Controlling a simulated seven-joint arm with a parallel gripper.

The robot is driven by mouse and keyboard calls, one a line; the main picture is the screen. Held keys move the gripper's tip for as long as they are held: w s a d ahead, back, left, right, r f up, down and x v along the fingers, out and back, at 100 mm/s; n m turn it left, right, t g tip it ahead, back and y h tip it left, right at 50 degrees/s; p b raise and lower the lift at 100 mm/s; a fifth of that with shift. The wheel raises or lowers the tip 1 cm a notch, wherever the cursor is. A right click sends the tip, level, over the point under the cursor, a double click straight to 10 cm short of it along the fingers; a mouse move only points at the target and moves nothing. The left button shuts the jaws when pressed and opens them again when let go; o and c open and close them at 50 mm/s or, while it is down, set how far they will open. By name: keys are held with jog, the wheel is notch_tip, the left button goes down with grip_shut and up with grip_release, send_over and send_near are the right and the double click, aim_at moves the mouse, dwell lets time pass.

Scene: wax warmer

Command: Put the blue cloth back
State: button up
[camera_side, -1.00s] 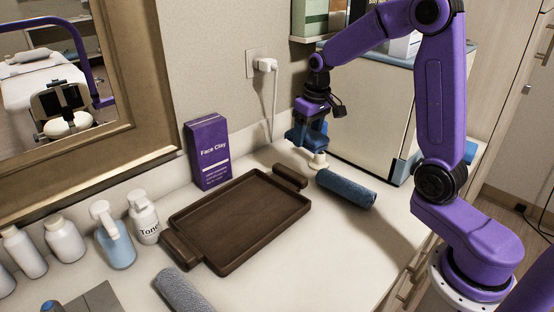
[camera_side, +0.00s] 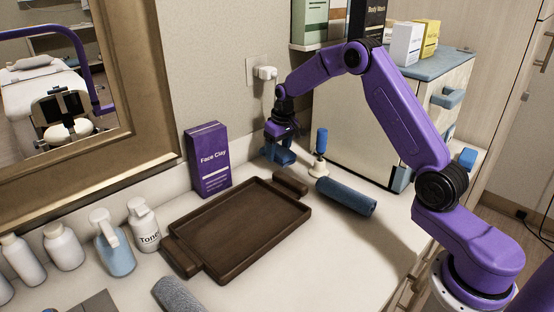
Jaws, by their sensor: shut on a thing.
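The rolled blue cloth (camera_side: 346,196) lies on the white counter, to the right of the brown tray (camera_side: 245,228). My gripper (camera_side: 280,157), with blue fingers, hangs up and to the left of the cloth, clearly apart from it. It is between the Face Clay box and a small blue-handled tool on a white base (camera_side: 319,168). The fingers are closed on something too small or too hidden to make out. A second, greyer rolled cloth (camera_side: 180,294) lies at the bottom edge, partly cut off.
The purple Face Clay box (camera_side: 208,160) stands behind the tray. Several bottles, including the toner (camera_side: 145,222), stand at left. A white cabinet (camera_side: 355,125) stands behind the cloth. A plug and cord (camera_side: 265,75) are near my gripper.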

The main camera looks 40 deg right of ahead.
aim_at(277, 158)
jog(key=shift+w+f, duration=0.25)
jog(key=shift+f, duration=0.1)
jog(key=shift+w+f, duration=0.1)
jog(key=shift+f, duration=1.45)
jog(key=shift+f, duration=0.2)
jog(key=o, duration=0.9)
jog(key=shift+o, duration=0.2)
jog(key=shift+r, duration=0.15)
